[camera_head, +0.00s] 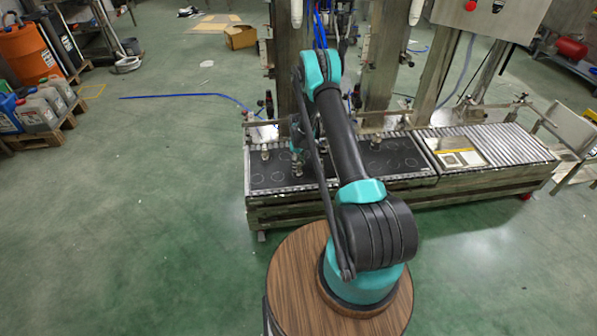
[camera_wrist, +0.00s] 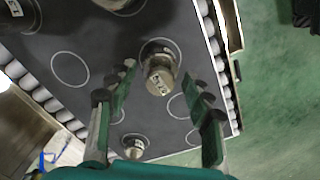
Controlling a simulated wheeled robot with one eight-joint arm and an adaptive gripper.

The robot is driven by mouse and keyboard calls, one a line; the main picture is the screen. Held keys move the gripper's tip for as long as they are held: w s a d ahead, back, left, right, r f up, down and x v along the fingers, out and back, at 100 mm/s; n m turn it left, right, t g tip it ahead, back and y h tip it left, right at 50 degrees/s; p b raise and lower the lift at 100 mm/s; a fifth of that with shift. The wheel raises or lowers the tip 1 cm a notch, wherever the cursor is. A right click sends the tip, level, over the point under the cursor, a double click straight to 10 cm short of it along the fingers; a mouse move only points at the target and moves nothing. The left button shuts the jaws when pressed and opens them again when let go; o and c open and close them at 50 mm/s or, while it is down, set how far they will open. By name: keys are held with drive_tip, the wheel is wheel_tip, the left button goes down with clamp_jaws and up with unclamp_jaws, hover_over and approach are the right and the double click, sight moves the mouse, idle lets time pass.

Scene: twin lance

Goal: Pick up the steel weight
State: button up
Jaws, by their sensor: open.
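A steel weight (camera_wrist: 159,76), a short knobbed metal cylinder with dark marks on its top, stands on a black mat (camera_wrist: 95,100) with white circles. My gripper (camera_wrist: 158,84) is open, with its two green fingers on either side of this weight in the wrist view; contact cannot be made out. A similar weight (camera_wrist: 134,148) shows lower in that view, and parts of others (camera_wrist: 18,14) show at the top edge. In the head view my gripper (camera_head: 299,143) is over the mat (camera_head: 400,165), partly hidden by my arm. Small weights (camera_head: 265,152) (camera_head: 375,143) stand there.
The mat lies on a roller conveyor (camera_head: 520,145). A flat tray-like item (camera_head: 462,158) rests on the rollers to the right. Metal posts (camera_head: 380,70) rise behind the conveyor.

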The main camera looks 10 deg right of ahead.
drive_tip(key=shift+f, duration=0.15)
clamp_jaws()
idle(0.4)
